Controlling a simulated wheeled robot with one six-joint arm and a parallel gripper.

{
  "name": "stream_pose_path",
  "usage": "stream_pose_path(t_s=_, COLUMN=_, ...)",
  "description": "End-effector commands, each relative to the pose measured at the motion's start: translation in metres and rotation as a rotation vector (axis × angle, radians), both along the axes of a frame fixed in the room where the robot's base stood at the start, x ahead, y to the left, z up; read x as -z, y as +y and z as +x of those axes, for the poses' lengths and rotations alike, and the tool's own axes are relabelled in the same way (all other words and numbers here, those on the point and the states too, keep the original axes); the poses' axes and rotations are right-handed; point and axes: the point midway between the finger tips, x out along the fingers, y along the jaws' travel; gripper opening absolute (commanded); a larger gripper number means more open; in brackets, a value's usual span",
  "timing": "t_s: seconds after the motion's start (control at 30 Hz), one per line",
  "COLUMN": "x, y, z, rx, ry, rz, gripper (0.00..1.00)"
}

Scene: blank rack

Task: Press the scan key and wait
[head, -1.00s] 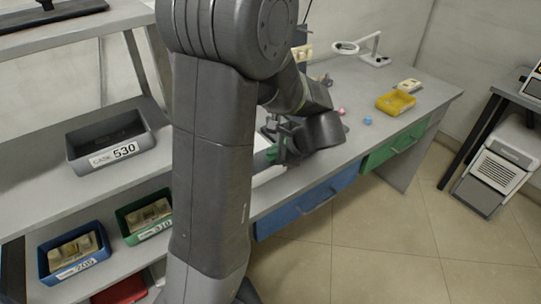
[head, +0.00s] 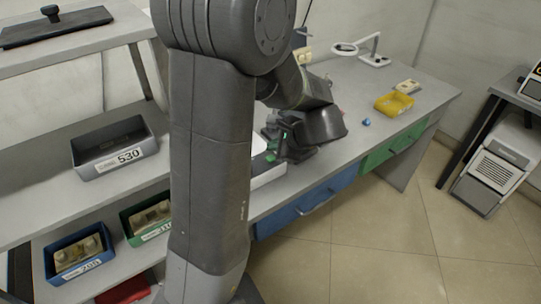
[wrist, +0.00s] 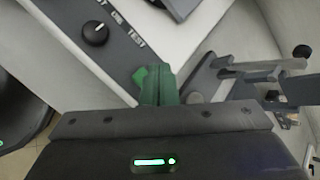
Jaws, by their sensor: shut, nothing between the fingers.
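The device on the bench, a pale box (head: 266,172), shows in part behind my arm in the head view. My gripper (wrist: 158,84), with green fingers, is shut and empty beside the panel's edge. It also shows over the device in the head view (head: 270,156). Contact with any key is not visible.
A rack at left holds a grey bin (head: 112,148) marked 530, a blue bin (head: 78,252) and a green bin (head: 147,222).

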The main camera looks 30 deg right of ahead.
Motion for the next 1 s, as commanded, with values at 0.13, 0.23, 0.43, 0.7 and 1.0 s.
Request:
stream_pose_path(t_s=0.13, x=-0.021, y=0.0, z=0.0, rx=-0.001, ry=0.0, rz=-0.001, gripper=0.0)
stream_pose_path(t_s=0.23, x=-0.031, y=0.0, z=0.0, rx=-0.001, ry=0.0, rz=-0.001, gripper=0.0)
stream_pose_path(t_s=0.43, x=-0.04, y=0.0, z=0.0, rx=-0.001, ry=0.001, rz=0.0, gripper=0.0)
stream_pose_path(t_s=0.7, x=-0.039, y=0.0, z=0.0, rx=0.0, ry=0.0, rz=0.0, gripper=0.0)
stream_pose_path(t_s=1.0, x=-0.039, y=0.0, z=0.0, rx=0.0, ry=0.0, rz=0.0, gripper=0.0)
